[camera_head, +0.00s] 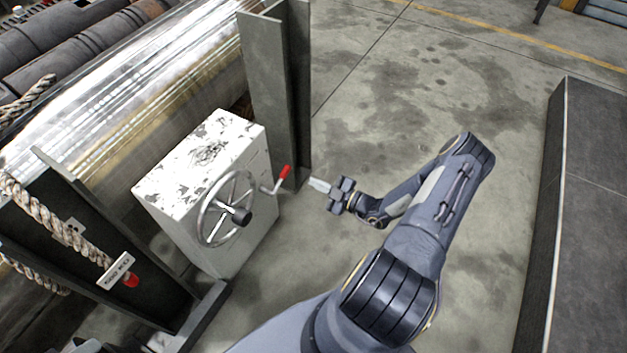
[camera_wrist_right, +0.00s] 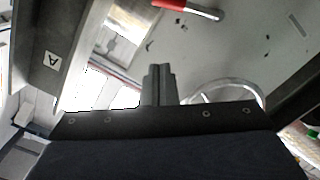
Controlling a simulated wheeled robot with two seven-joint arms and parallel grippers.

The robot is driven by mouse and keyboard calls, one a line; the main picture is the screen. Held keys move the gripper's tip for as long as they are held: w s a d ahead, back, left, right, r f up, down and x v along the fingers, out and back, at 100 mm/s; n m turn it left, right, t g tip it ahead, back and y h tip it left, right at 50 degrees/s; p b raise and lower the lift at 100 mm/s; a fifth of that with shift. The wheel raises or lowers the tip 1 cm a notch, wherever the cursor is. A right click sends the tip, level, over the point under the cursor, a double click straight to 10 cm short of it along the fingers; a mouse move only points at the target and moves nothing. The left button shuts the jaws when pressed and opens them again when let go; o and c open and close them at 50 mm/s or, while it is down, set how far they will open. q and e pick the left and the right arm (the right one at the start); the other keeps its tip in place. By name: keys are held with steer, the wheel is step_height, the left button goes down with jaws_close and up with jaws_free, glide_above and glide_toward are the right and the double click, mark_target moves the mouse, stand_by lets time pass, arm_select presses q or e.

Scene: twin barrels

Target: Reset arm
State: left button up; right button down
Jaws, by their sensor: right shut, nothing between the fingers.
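My right arm comes in from the bottom of the head view and bends round towards a white box. My right gripper (camera_head: 318,185) is shut and empty, a short way right of a lever with a red handle (camera_head: 285,172). In the right wrist view the shut fingers (camera_wrist_right: 158,84) point at the box's side, and the red handle (camera_wrist_right: 170,4) shows at the top, apart from them. My left gripper is not clearly in view.
The scuffed white box (camera_head: 205,160) carries a metal handwheel (camera_head: 228,208). A shiny barrel (camera_head: 130,85) lies behind it, beside an upright steel post (camera_head: 278,90). A rope (camera_head: 60,220) with a tag hangs at left. A dark block (camera_head: 590,220) stands at right, with clear floor between.

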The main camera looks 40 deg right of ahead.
stand_by(0.4)
steer(key=s+a+r+n+g+y, duration=0.25)
steer(key=a+r+n+g, duration=0.45)
steer(key=r+n, duration=0.7)
steer(key=s+a+r+n+g+y, duration=0.25)
steer(key=a+r+n+g, duration=0.45)
steer(key=n, duration=1.1)
steer(key=s+a+r+n+t+h, duration=0.2)
steer(key=s+r+n+h, duration=0.35)
steer(key=n, duration=0.75)
steer(key=s+a+r+n+t+h, duration=0.15)
steer(key=s+r+n, duration=0.45)
steer(key=s+n, duration=0.6)
step_height(320, 180, up, 28)
steer(key=w+n+p, duration=0.1)
steer(key=p, duration=2.7)
steer(key=shift+d+f+h, duration=0.15)
steer(key=shift+f+h, duration=0.1)
steer(key=shift+h, duration=0.15)
